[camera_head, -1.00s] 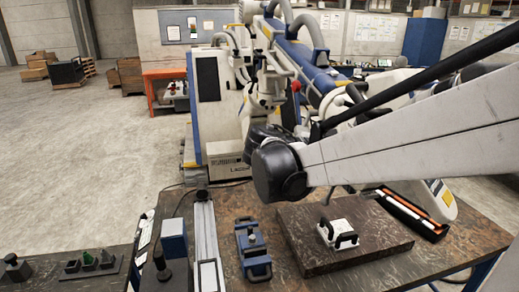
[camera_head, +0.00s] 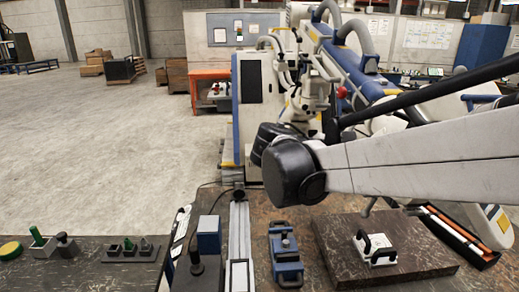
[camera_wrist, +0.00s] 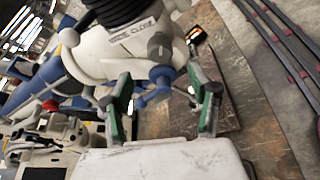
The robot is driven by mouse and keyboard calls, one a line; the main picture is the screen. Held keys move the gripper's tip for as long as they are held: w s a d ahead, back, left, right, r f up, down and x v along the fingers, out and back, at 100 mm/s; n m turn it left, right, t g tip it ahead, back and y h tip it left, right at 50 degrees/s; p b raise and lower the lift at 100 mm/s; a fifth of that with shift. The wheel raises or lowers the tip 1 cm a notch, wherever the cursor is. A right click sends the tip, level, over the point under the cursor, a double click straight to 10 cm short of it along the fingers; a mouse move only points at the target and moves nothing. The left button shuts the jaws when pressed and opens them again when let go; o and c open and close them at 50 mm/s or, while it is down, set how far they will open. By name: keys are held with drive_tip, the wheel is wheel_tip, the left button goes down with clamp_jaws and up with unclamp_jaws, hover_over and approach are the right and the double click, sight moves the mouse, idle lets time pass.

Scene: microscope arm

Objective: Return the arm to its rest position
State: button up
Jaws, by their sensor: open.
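The microscope arm, a white and blue jointed arm (camera_head: 362,72), rises behind the work table in the head view. In the wrist view, its rounded white head (camera_wrist: 125,48) fills the upper middle, with a blue knob (camera_wrist: 160,78) below. My gripper (camera_wrist: 163,112) shows as two green-padded fingers spread wide, one on each side below the knob. The fingers look open, with nothing clamped between them. I cannot tell whether either finger touches the head. In the head view my pale arm link and black joint cross the right side and hide part of the microscope arm; my gripper is not clearly visible there.
On the table are a dark stone slab (camera_head: 335,238) with a white handled block (camera_head: 376,249), a blue clamp-like fixture (camera_head: 285,258) and a metal rail (camera_head: 240,240). An orange-edged black tray (camera_head: 455,235) lies at right. Open floor spreads at left.

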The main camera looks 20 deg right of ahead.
drive_tip(key=s+a+f+m+t+y+b, duration=0.2)
drive_tip(key=s+a+f+y, duration=0.15)
drive_tip(key=f, duration=0.35)
drive_tip(key=s+a+f+m+t+y+b, duration=0.1)
drive_tip(key=s+a+f+m+y+b, duration=0.1)
drive_tip(key=s+a+f+y, duration=0.3)
drive_tip(key=s+a+f+m+t+y+b, duration=0.2)
drive_tip(key=a+f+m+y, duration=0.4)
drive_tip(key=a, duration=0.3)
drive_tip(key=shift+a+f+m+t+b, duration=0.4)
drive_tip(key=shift+f+m+t, duration=0.1)
drive_tip(key=shift+f+t, duration=0.35)
